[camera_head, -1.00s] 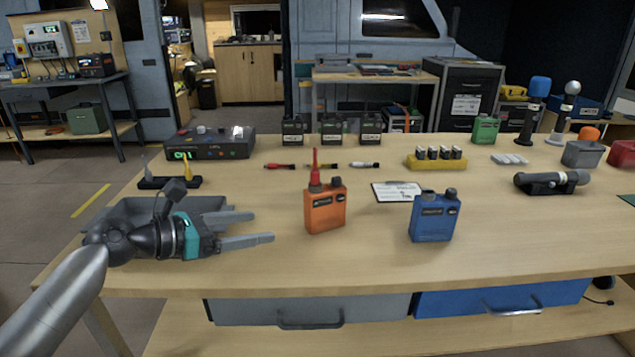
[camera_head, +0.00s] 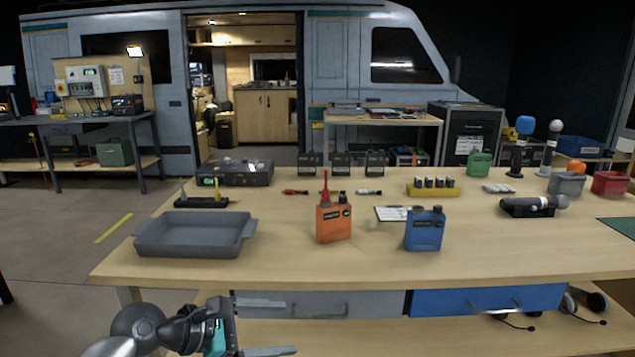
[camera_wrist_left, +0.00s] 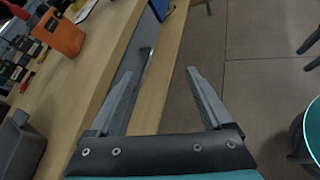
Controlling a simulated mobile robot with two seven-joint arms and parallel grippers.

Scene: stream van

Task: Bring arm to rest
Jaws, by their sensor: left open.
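My left gripper (camera_head: 268,327) is low at the bottom left of the head view, in front of the table's front edge and below its top. Its two fingers are apart with nothing between them. In the left wrist view the open fingers (camera_wrist_left: 160,95) point along the table's front edge, over the lower shelf and the floor. My right arm and gripper are not in view.
The wooden table (camera_head: 300,265) carries a grey tray (camera_head: 195,250), an orange canister (camera_head: 333,224) with a red nozzle, and a blue canister (camera_head: 425,232). A grey drawer (camera_head: 330,304) and a blue drawer (camera_head: 480,300) sit below its top.

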